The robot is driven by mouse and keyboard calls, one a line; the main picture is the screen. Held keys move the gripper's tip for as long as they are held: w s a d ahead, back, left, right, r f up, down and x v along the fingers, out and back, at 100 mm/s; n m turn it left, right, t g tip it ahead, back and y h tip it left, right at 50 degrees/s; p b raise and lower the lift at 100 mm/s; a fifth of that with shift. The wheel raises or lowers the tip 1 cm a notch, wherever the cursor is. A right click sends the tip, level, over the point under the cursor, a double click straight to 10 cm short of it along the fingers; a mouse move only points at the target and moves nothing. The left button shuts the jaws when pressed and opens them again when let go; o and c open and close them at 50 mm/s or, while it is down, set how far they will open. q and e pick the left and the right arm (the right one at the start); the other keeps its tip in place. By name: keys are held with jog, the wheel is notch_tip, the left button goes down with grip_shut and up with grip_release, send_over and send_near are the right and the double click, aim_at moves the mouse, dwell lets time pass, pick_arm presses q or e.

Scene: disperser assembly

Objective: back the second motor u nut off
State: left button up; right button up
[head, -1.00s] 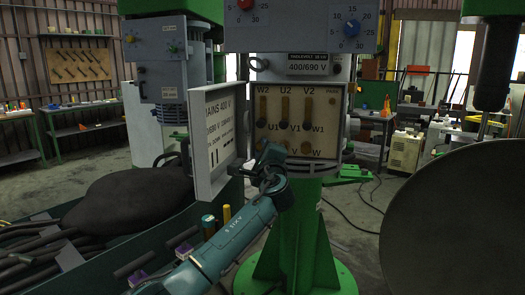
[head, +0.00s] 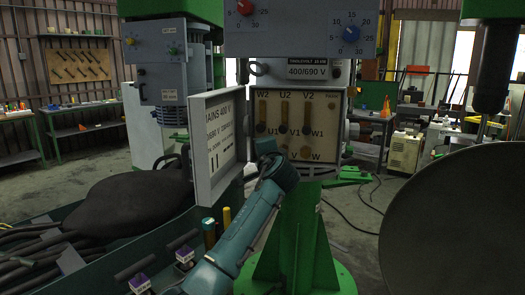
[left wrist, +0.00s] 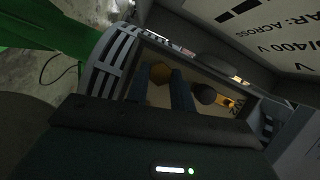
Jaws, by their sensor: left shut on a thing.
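The open terminal box (head: 328,102) stands in front of me, with its pale board of brass posts and bars marked W2, U2, V2, U1, V1, W1, V and W. My left gripper (head: 266,147) reaches to the lower left of this board and covers the U position. The gripper is shut on the motor u nut, whose contact is mostly hidden in the head view. My right gripper is not in view.
The box's open lid (head: 216,145) hangs close to the left of my gripper. A green stand (head: 295,235) holds the motor. A trough with dark cables (head: 40,245) lies at lower left. A big dark disc (head: 460,220) fills the right.

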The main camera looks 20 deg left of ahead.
pick_arm(q)
jog(key=shift+a+r+n+g+h+p, duration=0.15)
jog(key=shift+n+g+h+p, duration=0.15)
jog(key=shift+n+h+p, duration=1)
jog(key=shift+a+r+n+g+h+p, duration=0.1)
jog(key=shift+n+g+h+p, duration=0.4)
jog(key=shift+n, duration=1.6)
jog(key=shift+a+r+n+g+h+p, duration=0.15)
jog(key=shift+n+h+p, duration=0.4)
jog(key=shift+n+h, duration=0.9)
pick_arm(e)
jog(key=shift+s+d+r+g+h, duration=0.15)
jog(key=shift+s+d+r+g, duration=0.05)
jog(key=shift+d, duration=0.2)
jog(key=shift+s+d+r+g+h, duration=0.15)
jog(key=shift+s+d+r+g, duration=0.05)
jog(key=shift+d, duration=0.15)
pick_arm(q)
jog(key=shift+f+n, duration=0.1)
jog(key=shift+n, duration=0.35)
jog(key=o, duration=1)
jog(key=shift+s, duration=0.1)
